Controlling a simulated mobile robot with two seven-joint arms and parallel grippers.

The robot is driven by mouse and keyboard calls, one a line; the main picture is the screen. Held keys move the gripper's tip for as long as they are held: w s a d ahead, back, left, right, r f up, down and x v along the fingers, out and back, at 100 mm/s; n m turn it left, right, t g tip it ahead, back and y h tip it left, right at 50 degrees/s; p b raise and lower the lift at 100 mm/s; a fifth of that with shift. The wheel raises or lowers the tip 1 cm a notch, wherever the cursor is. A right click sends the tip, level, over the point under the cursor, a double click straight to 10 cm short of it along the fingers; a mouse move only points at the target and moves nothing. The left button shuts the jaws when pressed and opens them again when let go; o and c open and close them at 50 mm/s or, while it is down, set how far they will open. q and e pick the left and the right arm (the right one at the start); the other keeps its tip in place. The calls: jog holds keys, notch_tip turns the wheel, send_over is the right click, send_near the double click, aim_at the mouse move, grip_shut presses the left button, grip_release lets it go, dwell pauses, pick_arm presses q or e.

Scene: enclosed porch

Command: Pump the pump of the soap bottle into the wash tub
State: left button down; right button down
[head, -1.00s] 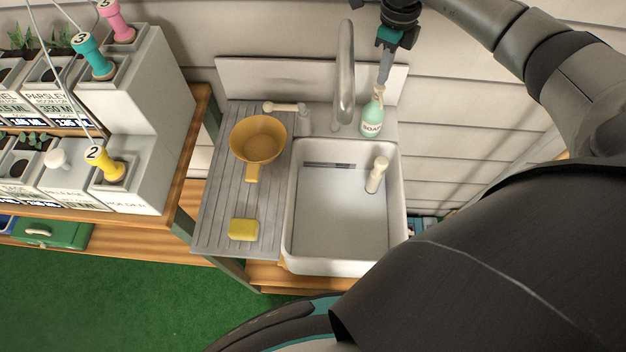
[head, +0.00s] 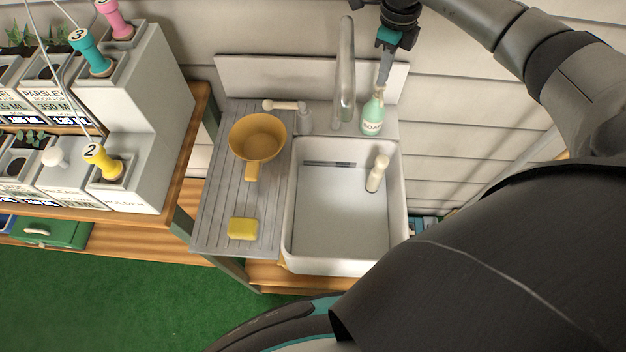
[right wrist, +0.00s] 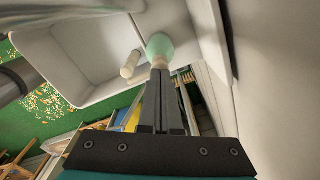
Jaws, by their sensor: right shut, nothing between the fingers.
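The soap bottle (head: 373,118) is pale green with a label and stands upright on the ledge behind the wash tub, right of the tap. The white wash tub (head: 342,225) is a deep basin in front of it. My right gripper (head: 381,88) points down at the bottle's top, its fingers shut with nothing between them. In the right wrist view the fingertips (right wrist: 160,72) meet the bottle's pale pump (right wrist: 160,62), above the green body (right wrist: 159,46). They seem to touch it, and partly hide it. My left gripper is not in view.
The grey tap (head: 345,75) rises just left of the bottle. A pale cylinder (head: 377,172) stands in the tub. A yellow-brown pan (head: 258,137) and a yellow sponge (head: 242,229) lie on the drainboard (head: 215,205). A planter shelf is at left.

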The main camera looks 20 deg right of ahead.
jog(key=shift+f+b, duration=0.65)
jog(key=shift+f, duration=0.35)
jog(key=shift+r, duration=0.2)
jog(key=shift+r+p, duration=1.15)
jog(key=shift+r, duration=0.15)
notch_tip(320, 180, up, 6)
jog(key=p, duration=0.4)
jog(key=shift+p, duration=0.3)
